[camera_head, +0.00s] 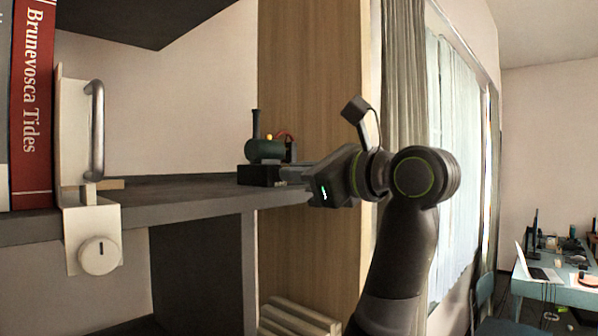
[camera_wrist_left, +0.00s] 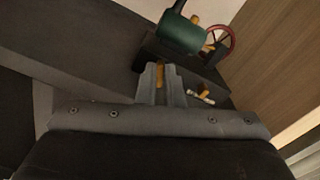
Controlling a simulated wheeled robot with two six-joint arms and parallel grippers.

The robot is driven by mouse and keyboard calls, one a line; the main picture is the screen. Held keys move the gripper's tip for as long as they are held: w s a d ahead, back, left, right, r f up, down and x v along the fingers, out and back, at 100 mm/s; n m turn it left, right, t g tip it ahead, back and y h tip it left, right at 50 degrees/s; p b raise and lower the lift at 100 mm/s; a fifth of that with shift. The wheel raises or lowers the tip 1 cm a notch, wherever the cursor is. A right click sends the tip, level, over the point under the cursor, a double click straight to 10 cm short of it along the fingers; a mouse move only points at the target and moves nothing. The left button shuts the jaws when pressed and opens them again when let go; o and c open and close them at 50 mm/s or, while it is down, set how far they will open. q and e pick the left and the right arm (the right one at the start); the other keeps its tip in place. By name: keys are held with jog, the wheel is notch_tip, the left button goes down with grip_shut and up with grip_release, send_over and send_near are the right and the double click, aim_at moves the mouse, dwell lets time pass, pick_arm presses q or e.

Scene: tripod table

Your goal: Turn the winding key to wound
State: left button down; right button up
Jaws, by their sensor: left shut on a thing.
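A small model engine with a dark green boiler (camera_head: 264,150) stands on the grey shelf on a black base (camera_head: 258,175). In the left wrist view the boiler (camera_wrist_left: 182,33) is at the top, with a red wheel (camera_wrist_left: 228,43) beside it. My left gripper (camera_head: 287,172) reaches in from the right at the front of the base. In the left wrist view its fingers (camera_wrist_left: 161,85) are shut on a small brass-coloured piece (camera_wrist_left: 161,76), which looks like the winding key. The fingers hide most of it, so its angle cannot be read. A second brass piece with pale ends (camera_wrist_left: 203,97) sits beside the fingers.
A red book (camera_head: 33,100) and a pale panel with a metal handle (camera_head: 97,130) stand on the shelf (camera_head: 170,195) at left. A round white knob (camera_head: 99,255) hangs below. A wooden side panel (camera_head: 300,80) rises behind the engine. The shelf middle is clear.

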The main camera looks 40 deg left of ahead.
pick_arm(q)
jog(key=shift+w+m+p, duration=0.1)
jog(key=shift+m+p, duration=0.45)
jog(key=shift+m, duration=2.55)
jog(key=c, duration=1.6)
grip_release()
jog(key=shift+o, duration=0.2)
jog(key=s+d+b, duration=0.1)
jog(key=d+b, duration=0.4)
jog(key=d, duration=1.2)
jog(key=shift+s+d, duration=0.25)
